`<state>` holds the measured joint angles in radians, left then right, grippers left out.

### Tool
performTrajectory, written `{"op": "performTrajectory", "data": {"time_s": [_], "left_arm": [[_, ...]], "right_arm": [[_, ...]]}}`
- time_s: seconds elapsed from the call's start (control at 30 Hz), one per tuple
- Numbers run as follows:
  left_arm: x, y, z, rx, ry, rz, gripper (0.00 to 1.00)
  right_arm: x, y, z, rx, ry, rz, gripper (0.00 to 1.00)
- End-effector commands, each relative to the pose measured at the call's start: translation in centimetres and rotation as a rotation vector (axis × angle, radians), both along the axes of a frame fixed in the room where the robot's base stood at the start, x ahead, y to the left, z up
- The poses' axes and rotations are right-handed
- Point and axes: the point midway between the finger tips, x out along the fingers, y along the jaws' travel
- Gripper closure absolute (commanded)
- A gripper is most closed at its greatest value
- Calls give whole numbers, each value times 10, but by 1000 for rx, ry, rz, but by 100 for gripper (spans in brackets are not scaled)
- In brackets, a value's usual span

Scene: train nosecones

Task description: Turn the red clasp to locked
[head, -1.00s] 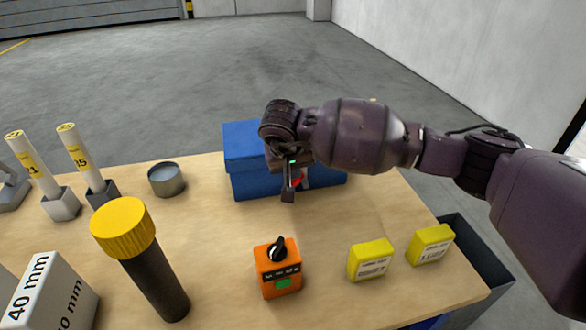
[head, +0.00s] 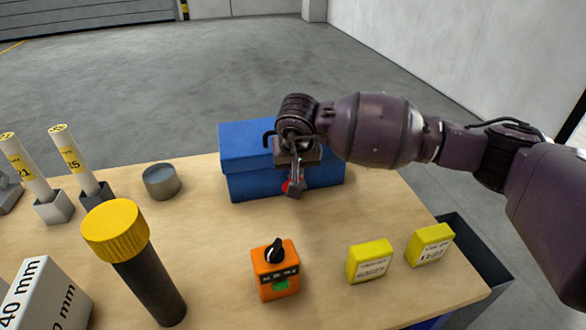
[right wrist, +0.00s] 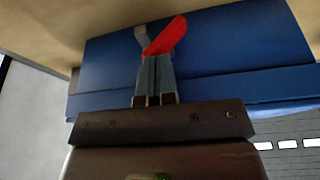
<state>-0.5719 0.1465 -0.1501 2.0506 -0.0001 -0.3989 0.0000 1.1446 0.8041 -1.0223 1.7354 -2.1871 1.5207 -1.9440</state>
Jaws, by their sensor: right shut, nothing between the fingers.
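The blue box (head: 245,160) stands at the back of the wooden table, and it fills much of the right wrist view (right wrist: 215,50). The red clasp (right wrist: 167,36) is on its front and lies slanted in the right wrist view, beside a small grey metal piece (right wrist: 141,36). In the head view only a bit of red (head: 286,186) shows beside my fingers. My right gripper (head: 294,188) is shut and empty at the box front. In the right wrist view its fingertips (right wrist: 155,57) are right at the clasp; whether they touch is unclear. My left gripper is not in view.
An orange box with a black knob (head: 275,272) and two yellow boxes (head: 369,262) (head: 430,245) stand in front. A yellow-capped black cylinder (head: 148,285), a grey round tin (head: 161,182) and labelled white tubes (head: 68,152) are to the left. A dark bin (head: 470,258) stands beyond the table's right edge.

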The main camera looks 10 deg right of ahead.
Motion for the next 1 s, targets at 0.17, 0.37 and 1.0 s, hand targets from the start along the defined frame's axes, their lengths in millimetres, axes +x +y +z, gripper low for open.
{"op": "performTrajectory", "data": {"time_s": [0.17,0.37,1.0], "left_arm": [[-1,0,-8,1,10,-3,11],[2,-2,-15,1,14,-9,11],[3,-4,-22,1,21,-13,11]], "right_arm": [[0,-9,-7,129,5,-3,100],[0,-16,-11,299,5,-3,100],[0,-25,-11,420,-1,1,100]]}}
